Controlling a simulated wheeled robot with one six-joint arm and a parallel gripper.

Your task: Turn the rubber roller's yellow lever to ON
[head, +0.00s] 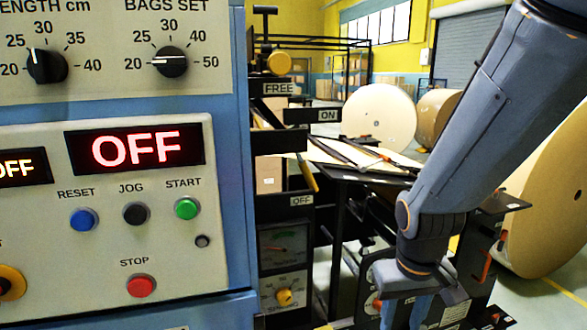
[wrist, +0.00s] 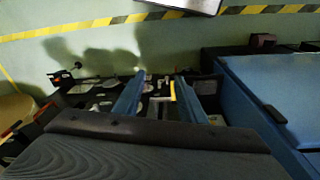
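A slim yellow lever (head: 308,173) sits on the dark machine frame beside the control cabinet. It is tilted, between an ON plate (head: 327,115) above and an OFF plate (head: 301,200) below, its lower end close to the OFF plate. My gripper (head: 405,317) hangs low and to the right of the lever in the head view, apart from it. In the wrist view its two blue fingers (wrist: 160,76) are spread with a gap between them, and I see nothing held. A small yellow piece (wrist: 172,91) shows beyond the fingers; I cannot tell whether it is the lever.
The control cabinet (head: 225,60) fills the left, its display reading OFF. A yellow knob (head: 279,62) sits above a FREE plate (head: 278,88). A gauge (head: 285,246) and small yellow dial (head: 284,297) are below the lever. Large kraft rolls (head: 379,116) stand behind and right.

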